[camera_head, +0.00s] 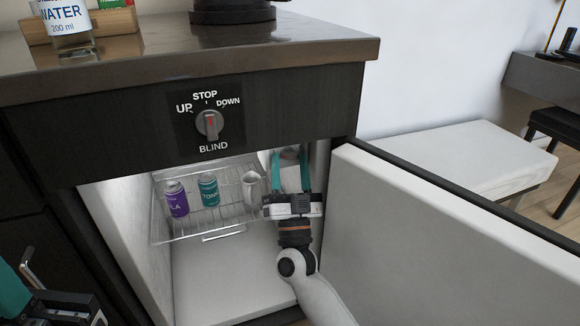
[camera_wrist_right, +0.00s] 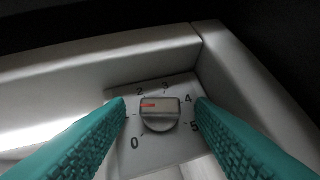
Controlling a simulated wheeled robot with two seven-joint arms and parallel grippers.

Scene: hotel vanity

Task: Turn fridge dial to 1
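The fridge dial (camera_wrist_right: 160,112) is a grey knob with a red mark on its left side, on a pale plate inside the fridge. The numbers 0, 2, 3, 4 and 5 show around it; the 1 is not readable near the left finger. My right gripper (camera_head: 290,156) reaches into the fridge's upper right, its teal fingers open. In the right wrist view the fingers stand either side of the dial, with gaps visible. The head view does not clearly show the dial. My left gripper (camera_head: 62,312) is partly visible at the bottom left; its fingertips are not clear.
The fridge door (camera_head: 435,235) stands open at the right. A wire shelf (camera_head: 222,222) holds a purple can (camera_head: 176,199), a teal can (camera_head: 209,190) and a white mug (camera_head: 251,188) left of my right gripper. A blind knob (camera_head: 209,124) sits on the panel above.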

